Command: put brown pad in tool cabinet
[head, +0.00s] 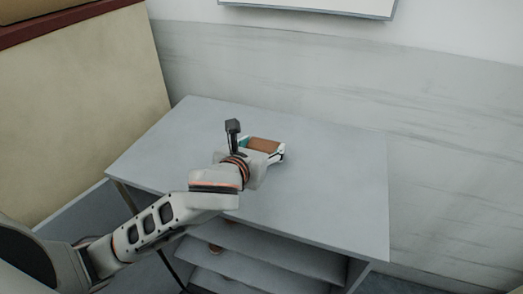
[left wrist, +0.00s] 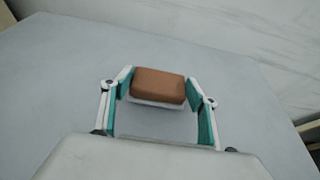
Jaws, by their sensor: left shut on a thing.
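The brown pad (head: 264,144) is a small rounded block over the grey top of the shelved cabinet (head: 330,175). In the left wrist view the pad (left wrist: 158,86) sits between the two fingers. My left gripper (head: 262,149) is shut on the pad, its teal-lined fingers on either side. I cannot tell whether the pad touches the top or hangs just above it. The cabinet has open shelves (head: 260,250) below its top at the front; my arm partly hides them. My right gripper is not in view.
The cabinet top is otherwise clear around my gripper. A small brownish object (head: 215,247) shows on a shelf, partly hidden. A beige panel (head: 80,110) with a dark red top edge stands at the left. A grey wall (head: 450,150) rises behind the cabinet.

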